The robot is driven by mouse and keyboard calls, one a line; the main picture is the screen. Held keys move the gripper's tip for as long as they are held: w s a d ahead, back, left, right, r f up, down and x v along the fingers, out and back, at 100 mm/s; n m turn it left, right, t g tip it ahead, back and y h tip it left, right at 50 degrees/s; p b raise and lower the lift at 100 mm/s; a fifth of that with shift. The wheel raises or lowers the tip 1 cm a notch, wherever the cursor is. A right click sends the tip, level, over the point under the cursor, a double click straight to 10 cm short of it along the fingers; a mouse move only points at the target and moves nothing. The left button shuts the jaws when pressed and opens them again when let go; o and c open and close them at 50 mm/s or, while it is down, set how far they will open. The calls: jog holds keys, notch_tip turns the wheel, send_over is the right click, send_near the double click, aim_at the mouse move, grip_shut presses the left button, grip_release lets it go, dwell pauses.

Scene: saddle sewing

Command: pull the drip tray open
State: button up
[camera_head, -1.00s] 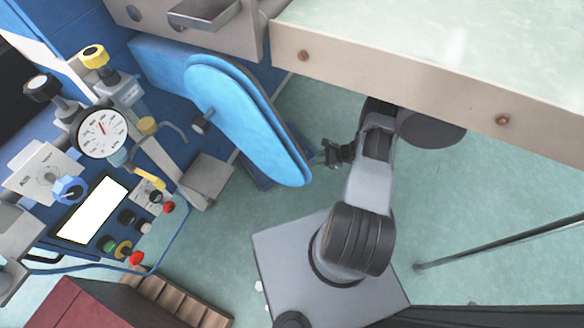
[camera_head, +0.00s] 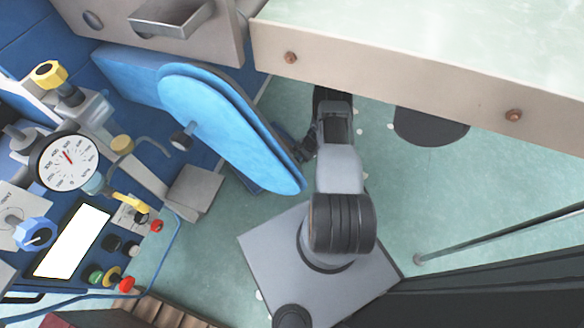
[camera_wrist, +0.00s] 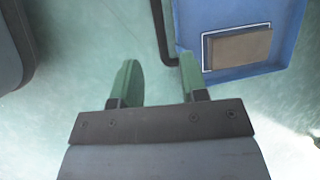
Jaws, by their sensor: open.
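I see no part that is clearly the drip tray. In the wrist view, a blue tray-like part (camera_wrist: 245,76) with a raised edge lies at the upper right, with a brown-grey block (camera_wrist: 238,50) inside a pale outline; it may be the drip tray. My gripper (camera_wrist: 158,80) is open and empty, its two green fingers apart over the floor. The right finger tip is close to the blue part's left edge in the picture; I cannot tell whether they touch. In the head view my gripper (camera_head: 302,147) is dark, small and partly hidden beside the blue padded board.
The long blue padded board (camera_head: 228,130) stands left of my arm. A metal box (camera_head: 170,17) juts out at the top. A beige-edged table (camera_head: 400,84) spans the upper right. A gauge (camera_head: 68,160) and knobs stand left. A dark pole (camera_head: 500,240) is right.

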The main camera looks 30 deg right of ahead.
jog(key=b+x, duration=0.2)
jog(key=x, duration=0.5)
jog(key=shift+r, duration=0.1)
jog(key=shift+c, duration=0.2)
grip_shut()
jog(key=shift+s+a, duration=0.1)
jog(key=shift+a, duration=0.05)
